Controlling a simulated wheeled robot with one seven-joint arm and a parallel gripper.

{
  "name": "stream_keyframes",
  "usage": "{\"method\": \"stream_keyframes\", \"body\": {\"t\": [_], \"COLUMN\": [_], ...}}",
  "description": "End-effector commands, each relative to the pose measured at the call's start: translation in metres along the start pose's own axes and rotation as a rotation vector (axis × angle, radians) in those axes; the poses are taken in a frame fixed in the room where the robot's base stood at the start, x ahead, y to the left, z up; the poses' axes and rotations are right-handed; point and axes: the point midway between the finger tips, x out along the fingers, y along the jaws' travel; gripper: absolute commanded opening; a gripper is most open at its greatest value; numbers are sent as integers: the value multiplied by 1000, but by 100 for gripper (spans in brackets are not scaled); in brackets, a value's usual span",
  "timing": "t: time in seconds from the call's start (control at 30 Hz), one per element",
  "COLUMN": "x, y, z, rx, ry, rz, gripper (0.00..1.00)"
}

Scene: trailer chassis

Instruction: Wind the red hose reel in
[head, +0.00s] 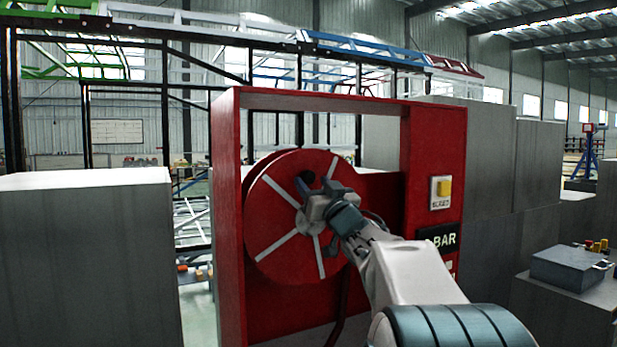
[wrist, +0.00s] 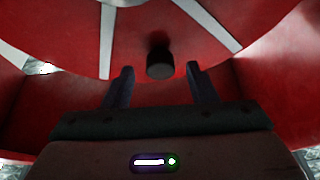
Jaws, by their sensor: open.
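The red hose reel (head: 272,238) is a red disc with white spokes, standing inside a red open-fronted cabinet (head: 228,200). A short black knob (wrist: 160,62) sticks out from the reel's face in the wrist view. My gripper (head: 316,180) is in front of the reel's upper right part and hides some of the hub. In the wrist view my gripper (wrist: 160,84) is open. The knob lies between and slightly beyond the two fingertips, with gaps on both sides. No contact shows.
The cabinet's right panel carries a yellow button (head: 444,188) and a black BAR sign (head: 438,239). A dark hose (head: 338,318) hangs below the reel. Grey blocks (head: 85,260) stand at left and right. A grey box (head: 567,268) sits at the lower right.

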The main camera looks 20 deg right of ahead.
Motion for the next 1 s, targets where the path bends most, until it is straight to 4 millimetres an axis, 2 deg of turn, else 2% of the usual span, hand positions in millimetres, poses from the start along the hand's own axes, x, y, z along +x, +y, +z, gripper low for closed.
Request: {"method": "stream_keyframes", "body": {"t": [0.03, 0.2, 0.5, 0.7, 1.0], "x": [7, 17, 18, 18, 22], "y": [0, -1, -1, -1, -8], "z": [-1, 0, 0, 0, 0], "rx": [1, 0, 0, 0, 34], "ry": [0, 1, 0, 0, -1], "rz": [0, -1, 0, 0, -4], "gripper": [52, 52, 52, 0, 0]}}
